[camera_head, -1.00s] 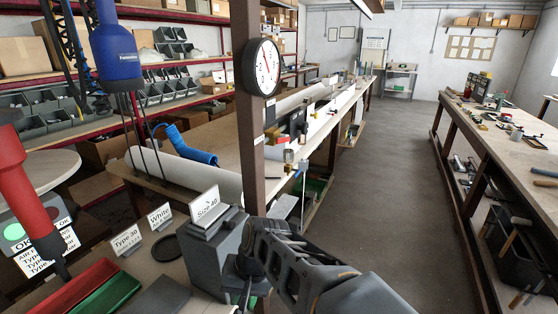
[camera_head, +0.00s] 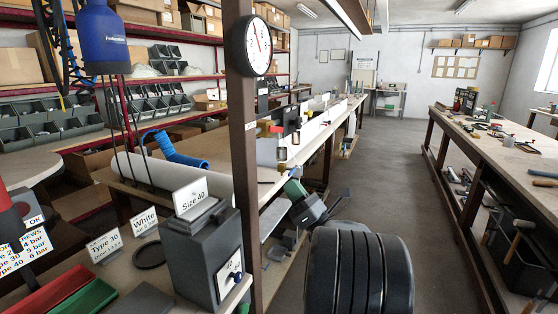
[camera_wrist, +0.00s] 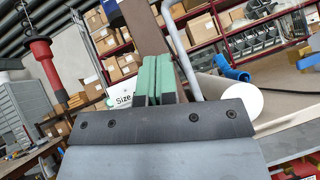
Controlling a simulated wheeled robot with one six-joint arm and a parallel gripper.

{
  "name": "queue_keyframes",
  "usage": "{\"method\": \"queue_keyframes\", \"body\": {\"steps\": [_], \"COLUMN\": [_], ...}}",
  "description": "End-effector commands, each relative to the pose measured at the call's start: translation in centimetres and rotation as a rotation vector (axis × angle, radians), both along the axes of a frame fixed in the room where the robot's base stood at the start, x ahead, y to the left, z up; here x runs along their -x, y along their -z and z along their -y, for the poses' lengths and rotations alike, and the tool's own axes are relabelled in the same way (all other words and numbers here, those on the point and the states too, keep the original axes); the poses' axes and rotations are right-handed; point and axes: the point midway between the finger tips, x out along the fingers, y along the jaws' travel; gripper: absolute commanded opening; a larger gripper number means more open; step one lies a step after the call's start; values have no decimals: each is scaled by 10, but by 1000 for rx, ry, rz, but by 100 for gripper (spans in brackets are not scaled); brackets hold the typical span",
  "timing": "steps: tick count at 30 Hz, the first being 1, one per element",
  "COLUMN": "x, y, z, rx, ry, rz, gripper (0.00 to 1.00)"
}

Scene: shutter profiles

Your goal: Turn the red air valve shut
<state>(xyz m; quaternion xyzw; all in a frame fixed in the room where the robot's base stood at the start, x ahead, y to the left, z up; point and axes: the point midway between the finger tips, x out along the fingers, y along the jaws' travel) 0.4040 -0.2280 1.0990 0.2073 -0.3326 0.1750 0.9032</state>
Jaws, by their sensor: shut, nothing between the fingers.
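A small red piece (camera_head: 277,130) shows just right of the brown post in the head view, above a brass-coloured fitting (camera_head: 281,153). It is too small to tell whether it is the red air valve. My gripper (camera_head: 293,188) is right of the post and below that piece, apart from it, with its green fingertips pointing up and left. In the wrist view my gripper (camera_wrist: 148,70) has its two green fingers together with nothing between them. No red valve handle shows clearly in the wrist view.
The brown post (camera_head: 242,150) carries a round gauge (camera_head: 258,46). A grey box (camera_head: 205,250) with a "Size 40" card (camera_head: 190,195) stands left of the post. Red and green trays (camera_head: 85,298) lie at lower left. The aisle floor (camera_head: 395,180) is clear.

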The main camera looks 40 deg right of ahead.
Motion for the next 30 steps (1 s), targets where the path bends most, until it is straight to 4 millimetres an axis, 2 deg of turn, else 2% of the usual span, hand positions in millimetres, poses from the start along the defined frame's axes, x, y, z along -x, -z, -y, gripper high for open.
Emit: {"method": "queue_keyframes", "body": {"steps": [5, 17, 24, 30], "x": [-15, -68, -71, -72], "y": [-19, -69, -96, -105], "z": [-3, -16, -9, -6], "rx": [-12, -10, -10, -10], "ry": [-3, -3, 1, 1], "rz": [15, 12, 11, 11], "gripper": [0, 0, 0, 0]}}
